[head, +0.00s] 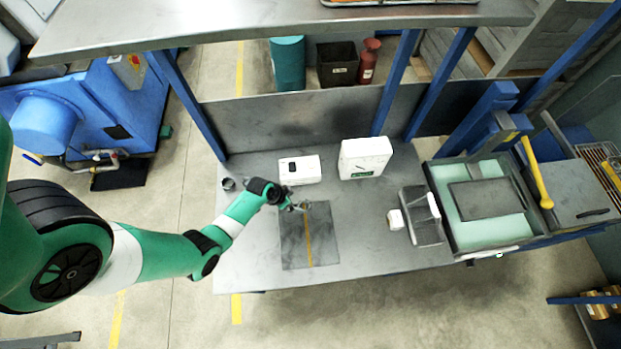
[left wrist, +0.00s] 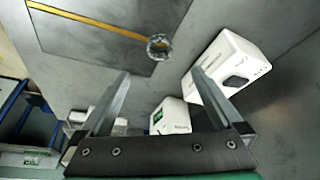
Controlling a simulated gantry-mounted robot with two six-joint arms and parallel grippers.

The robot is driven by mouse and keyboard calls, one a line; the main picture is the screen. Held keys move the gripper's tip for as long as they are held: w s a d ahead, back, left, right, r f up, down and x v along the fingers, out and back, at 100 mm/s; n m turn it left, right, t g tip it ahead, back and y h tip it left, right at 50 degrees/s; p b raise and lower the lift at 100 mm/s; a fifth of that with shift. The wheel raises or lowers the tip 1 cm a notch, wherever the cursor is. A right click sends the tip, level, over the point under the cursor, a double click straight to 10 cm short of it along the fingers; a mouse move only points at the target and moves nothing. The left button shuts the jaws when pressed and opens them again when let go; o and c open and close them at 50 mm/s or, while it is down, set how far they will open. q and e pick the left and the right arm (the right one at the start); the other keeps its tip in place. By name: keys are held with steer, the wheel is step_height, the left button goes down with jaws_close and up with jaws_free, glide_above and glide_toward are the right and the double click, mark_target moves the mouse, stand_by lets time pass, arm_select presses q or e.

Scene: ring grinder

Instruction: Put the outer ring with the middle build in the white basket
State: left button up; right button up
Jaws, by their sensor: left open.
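My left gripper (head: 300,206) is over the far edge of the dark mat on the table. It also shows in the left wrist view (left wrist: 160,73), with its two fingers wide apart and nothing between them. A small shiny metallic ring (left wrist: 158,46) lies at the mat's edge, just beyond the fingertips and apart from them. Its build cannot be made out. A darker ring-like part (head: 228,184) sits at the table's left end. My right gripper is in neither view.
Two white boxes (head: 298,170) (head: 366,158) stand behind the mat (head: 292,250). A small white item (head: 395,219) is beside the container. A machine with a pale green basin (head: 460,225) and yellow handle (head: 538,175) is at right. The table's front is clear.

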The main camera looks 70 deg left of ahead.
arm_select(q)
steer(key=b, duration=0.7)
glide_toward(306, 206)
steer(key=shift+w+f, duration=0.3)
steer(key=shift+f, duration=0.15)
steer(key=shift+w+p, duration=0.1)
steer(key=shift+p, duration=0.2)
steer(key=b+x, duration=0.1)
steer(key=x, duration=0.2)
steer(key=b+x, duration=0.1)
steer(key=x, duration=0.1)
steer(key=shift+s+f+b, duration=0.2)
steer(key=shift+s+b, duration=0.05)
steer(key=shift+b, duration=0.1)
steer(key=shift+r, duration=0.1)
jaws_close()
